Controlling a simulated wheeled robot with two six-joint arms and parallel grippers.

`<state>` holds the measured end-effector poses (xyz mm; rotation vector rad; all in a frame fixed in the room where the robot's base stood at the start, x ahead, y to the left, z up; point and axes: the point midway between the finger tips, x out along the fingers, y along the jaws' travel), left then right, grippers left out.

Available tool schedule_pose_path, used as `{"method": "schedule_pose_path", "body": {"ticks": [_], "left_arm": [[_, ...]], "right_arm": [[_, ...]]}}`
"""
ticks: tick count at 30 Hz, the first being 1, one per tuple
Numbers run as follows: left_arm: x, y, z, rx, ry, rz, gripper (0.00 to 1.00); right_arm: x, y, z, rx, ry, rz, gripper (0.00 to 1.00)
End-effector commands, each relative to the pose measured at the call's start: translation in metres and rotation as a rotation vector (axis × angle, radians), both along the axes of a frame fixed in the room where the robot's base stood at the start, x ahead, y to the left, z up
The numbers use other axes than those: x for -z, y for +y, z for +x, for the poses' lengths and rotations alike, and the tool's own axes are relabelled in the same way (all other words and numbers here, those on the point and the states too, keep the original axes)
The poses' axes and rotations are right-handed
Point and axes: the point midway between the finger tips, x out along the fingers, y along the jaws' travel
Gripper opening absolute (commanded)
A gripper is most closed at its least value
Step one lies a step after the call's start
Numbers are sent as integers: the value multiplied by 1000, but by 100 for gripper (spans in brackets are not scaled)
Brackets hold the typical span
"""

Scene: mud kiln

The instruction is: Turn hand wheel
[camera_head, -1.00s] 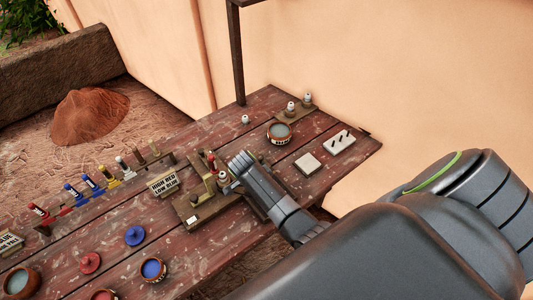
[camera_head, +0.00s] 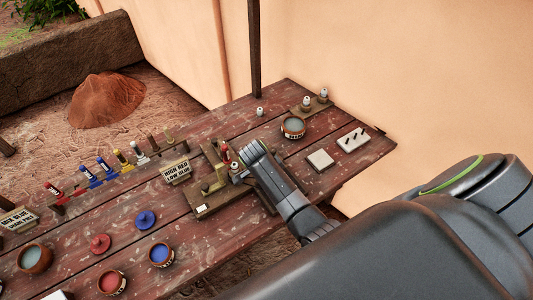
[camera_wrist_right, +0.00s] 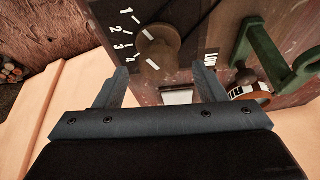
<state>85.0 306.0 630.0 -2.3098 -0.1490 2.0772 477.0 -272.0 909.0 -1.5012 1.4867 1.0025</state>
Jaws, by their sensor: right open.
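No hand wheel is clear in the head view. In the right wrist view, a round brown knob (camera_wrist_right: 157,48) with a pale mark sits on a dark panel (camera_wrist_right: 185,18), beside the white numbers 1 to 4. A green bracket-like handle (camera_wrist_right: 272,52) stands to its right. I cannot tell whether either is the hand wheel. My right gripper (camera_wrist_right: 157,86) is open and empty. Its fingers are apart below the knob in the picture. In the head view, a grey arm of mine ends beside a small wooden fixture (camera_head: 203,207); its fingertips are hard to make out. My left gripper is not seen.
A worn red-brown table (camera_head: 205,250) carries pots, lids and several colored pegs. A bowl (camera_head: 293,127), a pale tile (camera_head: 320,160) and a switch plate (camera_head: 352,140) are at right. A post (camera_head: 254,50) rises behind.

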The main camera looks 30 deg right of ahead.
Motion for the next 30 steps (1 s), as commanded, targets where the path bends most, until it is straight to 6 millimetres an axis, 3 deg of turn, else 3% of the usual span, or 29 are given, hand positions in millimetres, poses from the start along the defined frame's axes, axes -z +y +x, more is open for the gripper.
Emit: {"method": "schedule_pose_path", "body": {"ticks": [14, 18, 19, 24, 30], "left_arm": [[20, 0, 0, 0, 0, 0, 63], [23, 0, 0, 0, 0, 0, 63], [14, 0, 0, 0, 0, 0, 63], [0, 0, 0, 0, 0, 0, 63], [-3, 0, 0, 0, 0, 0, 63]], "right_arm": [[-92, 40, 1, 1, -9, 5, 64], [-123, 53, 0, 1, -7, 5, 64], [-131, 53, -1, 1, -2, 4, 64], [-145, 59, -1, 2, -1, 1, 64], [-149, 61, -1, 1, 0, 1, 64]]}}
